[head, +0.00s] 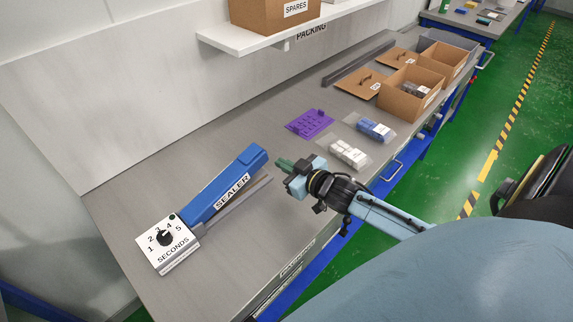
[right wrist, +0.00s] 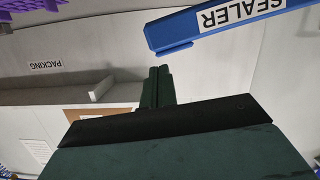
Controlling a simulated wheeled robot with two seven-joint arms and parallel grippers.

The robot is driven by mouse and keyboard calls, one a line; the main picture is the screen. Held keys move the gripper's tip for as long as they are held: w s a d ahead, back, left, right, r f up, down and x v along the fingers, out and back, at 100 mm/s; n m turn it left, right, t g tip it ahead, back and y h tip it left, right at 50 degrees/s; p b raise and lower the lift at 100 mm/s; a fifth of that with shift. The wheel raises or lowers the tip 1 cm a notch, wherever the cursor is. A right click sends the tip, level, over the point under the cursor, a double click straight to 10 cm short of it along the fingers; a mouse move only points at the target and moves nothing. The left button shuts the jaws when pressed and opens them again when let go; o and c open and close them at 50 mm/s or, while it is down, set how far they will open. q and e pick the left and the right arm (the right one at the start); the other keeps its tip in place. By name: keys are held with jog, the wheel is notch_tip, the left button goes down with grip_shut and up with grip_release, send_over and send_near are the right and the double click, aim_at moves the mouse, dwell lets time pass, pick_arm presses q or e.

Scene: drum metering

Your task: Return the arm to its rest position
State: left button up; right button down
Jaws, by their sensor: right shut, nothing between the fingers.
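My right gripper (head: 284,163) is over the bench, just right of the far end of the blue sealer (head: 226,188). Its dark green fingers are together and empty, and they also show in the right wrist view (right wrist: 157,85). The gripper appears apart from the sealer. The sealer's blue arm also shows at the top of the right wrist view (right wrist: 215,24). The sealer's white dial box (head: 168,243) has a black knob and numbers marked in seconds. My left gripper is not in view.
Two clear bags, one with white pieces (head: 348,154) and one with blue pieces (head: 374,130), lie beyond the gripper. A purple tray (head: 310,123) lies behind them. Open cardboard boxes (head: 408,103) stand farther back. A shelf (head: 250,42) overhangs the bench. The bench front (head: 165,290) is clear.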

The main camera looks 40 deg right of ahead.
jog(key=shift+s+d+r, duration=0.1)
jog(key=shift+s+r, duration=0.05)
jog(key=shift+s, duration=0.15)
dwell(0.4)
jog(key=s+a+m+g+h, duration=0.1)
jog(key=s+a+g, duration=0.5)
jog(key=s, duration=0.7)
jog(key=s+a+g+h, duration=0.1)
jog(key=s+a+g, duration=0.5)
jog(key=s, duration=0.7)
notch_tip(320, 180, down, 32)
jog(key=s+g+b, duration=0.1)
jog(key=s+b, duration=0.1)
jog(key=b, duration=0.4)
jog(key=s+d+f+b, duration=0.1)
jog(key=s+f+b, duration=0.1)
jog(key=s+f, duration=0.6)
jog(key=s+d+f+g+b, duration=0.1)
jog(key=s+d+f+b, duration=0.1)
jog(key=s+f, duration=0.5)
notch_tip(320, 180, down, 5)
jog(key=shift+s+f+b, duration=0.1)
jog(key=shift+s+b, duration=0.3)
jog(key=shift+b, duration=0.4)
